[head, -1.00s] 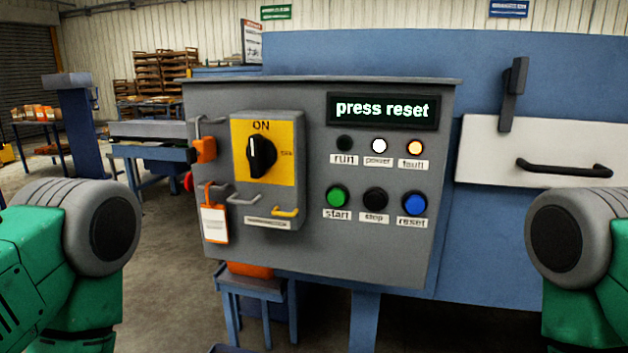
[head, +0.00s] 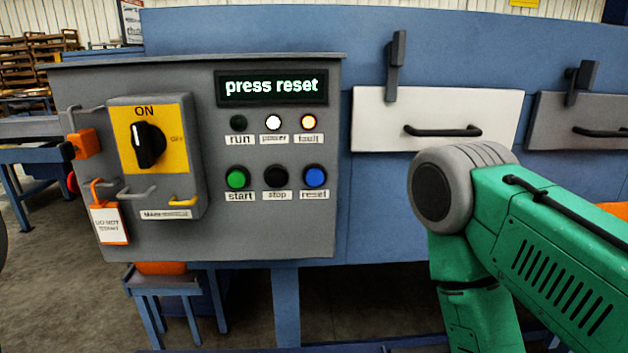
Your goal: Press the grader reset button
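The blue reset button (head: 315,177) is at the right end of the lower row on the grey control panel (head: 285,225), above its "reset" label. The black stop button (head: 276,176) and green start button (head: 237,177) are to its left. The display (head: 272,87) reads "press reset". The power lamp (head: 272,122) glows white and the fault lamp (head: 308,122) glows orange; the run lamp (head: 238,123) is dark. My green right arm shows at the right, apart from the panel. Neither gripper is in view.
A rotary switch (head: 148,145) on a yellow plate points to ON. An orange padlock (head: 82,143) and a hanging tag (head: 109,223) are at the panel's left edge. A white drawer front (head: 380,122) with a black handle is right of the panel. A small blue stand (head: 165,283) is below.

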